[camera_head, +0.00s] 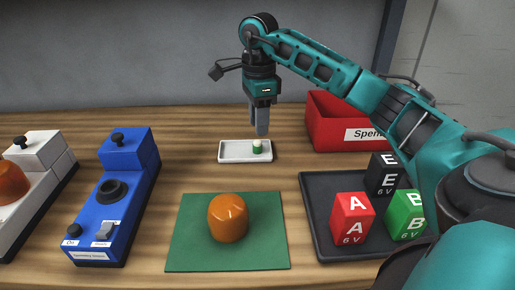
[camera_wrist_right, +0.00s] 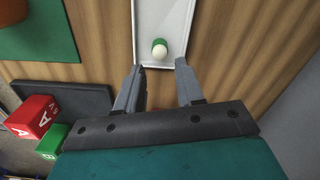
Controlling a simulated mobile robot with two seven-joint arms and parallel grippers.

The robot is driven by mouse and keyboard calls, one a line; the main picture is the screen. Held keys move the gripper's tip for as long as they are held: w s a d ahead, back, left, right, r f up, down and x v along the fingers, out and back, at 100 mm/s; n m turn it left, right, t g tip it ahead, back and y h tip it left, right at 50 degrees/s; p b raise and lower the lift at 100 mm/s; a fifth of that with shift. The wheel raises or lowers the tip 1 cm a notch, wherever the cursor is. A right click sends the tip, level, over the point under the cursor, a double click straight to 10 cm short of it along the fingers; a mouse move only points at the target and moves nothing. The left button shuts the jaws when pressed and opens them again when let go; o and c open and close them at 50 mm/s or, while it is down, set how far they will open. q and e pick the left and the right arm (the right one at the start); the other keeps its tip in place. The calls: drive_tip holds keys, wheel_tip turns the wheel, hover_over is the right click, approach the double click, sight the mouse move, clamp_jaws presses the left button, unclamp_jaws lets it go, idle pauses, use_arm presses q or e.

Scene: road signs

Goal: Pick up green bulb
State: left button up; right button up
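The green bulb (camera_head: 257,147), green with a white rounded end, is on a small white tray (camera_head: 232,152) at the back middle of the table. In the right wrist view the bulb (camera_wrist_right: 159,48) lies ahead of the fingertips, a little left of the line midway between them. My right gripper (camera_head: 262,128) points down above the tray, apart from the bulb. Its two fingers (camera_wrist_right: 158,66) are spread with nothing between them. My left gripper is in neither view.
An orange dome (camera_head: 228,218) sits on a green mat (camera_head: 185,255). A blue switch box (camera_head: 105,205) and a white one (camera_head: 38,150) stand left. A dark tray (camera_head: 316,190) holds red (camera_head: 351,215), black (camera_head: 381,170) and green (camera_head: 405,212) blocks. A red bin (camera_head: 325,125) stands behind it.

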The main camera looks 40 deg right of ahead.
sight(257, 140)
drive_tip(key=shift+f, duration=0.6)
wheel_tip(257, 140, down, 5)
drive_tip(key=shift+w+a+r+b, duration=0.1)
drive_tip(key=shift+a+b, duration=0.05)
drive_tip(key=shift+b, duration=0.2)
drive_tip(key=shift+c, duration=0.3)
clamp_jaws()
drive_tip(key=shift+r, duration=0.1)
